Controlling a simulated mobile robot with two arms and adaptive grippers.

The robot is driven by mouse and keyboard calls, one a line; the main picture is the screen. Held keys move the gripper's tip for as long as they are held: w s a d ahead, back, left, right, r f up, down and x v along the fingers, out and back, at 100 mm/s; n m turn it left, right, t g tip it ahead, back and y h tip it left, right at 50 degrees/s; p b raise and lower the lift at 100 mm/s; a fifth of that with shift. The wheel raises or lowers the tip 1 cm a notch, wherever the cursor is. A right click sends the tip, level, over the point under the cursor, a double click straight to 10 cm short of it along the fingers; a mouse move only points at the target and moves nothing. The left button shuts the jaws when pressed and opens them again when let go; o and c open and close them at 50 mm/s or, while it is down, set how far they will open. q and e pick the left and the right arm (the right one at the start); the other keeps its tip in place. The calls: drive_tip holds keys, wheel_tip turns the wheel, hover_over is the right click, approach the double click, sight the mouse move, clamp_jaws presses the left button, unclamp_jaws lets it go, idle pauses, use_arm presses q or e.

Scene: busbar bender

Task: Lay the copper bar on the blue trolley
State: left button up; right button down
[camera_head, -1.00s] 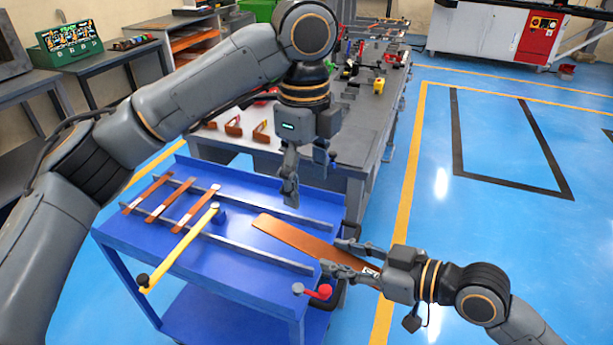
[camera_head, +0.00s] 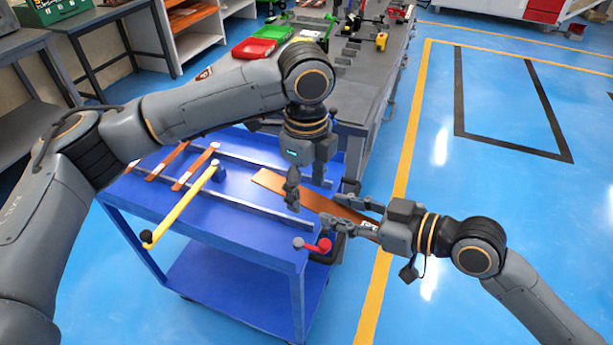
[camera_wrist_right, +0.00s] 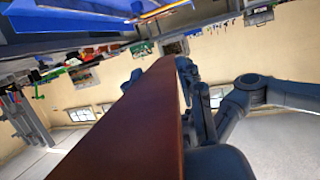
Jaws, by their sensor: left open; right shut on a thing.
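The blue trolley (camera_head: 262,252) stands in the middle of the head view, with two grey rails (camera_head: 226,207) along its top. The copper bar (camera_head: 313,199) is in my right gripper (camera_head: 346,207), which is shut on it near its right end. The bar reaches left over the trolley's right part; I cannot tell whether it touches the rail. In the right wrist view the bar (camera_wrist_right: 128,130) runs large through the middle. My left gripper (camera_head: 292,190) is open, pointing down near the bar's left half, in front of part of it.
Other copper bars (camera_head: 194,166) lie across the rails at the trolley's left. A yellow arm (camera_head: 181,207) with a black knob crosses the top, and a red handle (camera_head: 323,245) is at the front right corner. A grey workbench (camera_head: 372,75) stands behind; open floor lies right.

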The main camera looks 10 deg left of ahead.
drive_tip(key=shift+r, duration=0.1)
use_arm(q)
clamp_jaws()
drive_tip(key=shift+r, duration=0.1)
use_arm(e)
drive_tip(key=c, duration=0.8)
unclamp_jaws()
drive_tip(key=shift+o, duration=0.2)
drive_tip(key=shift+d, duration=0.1)
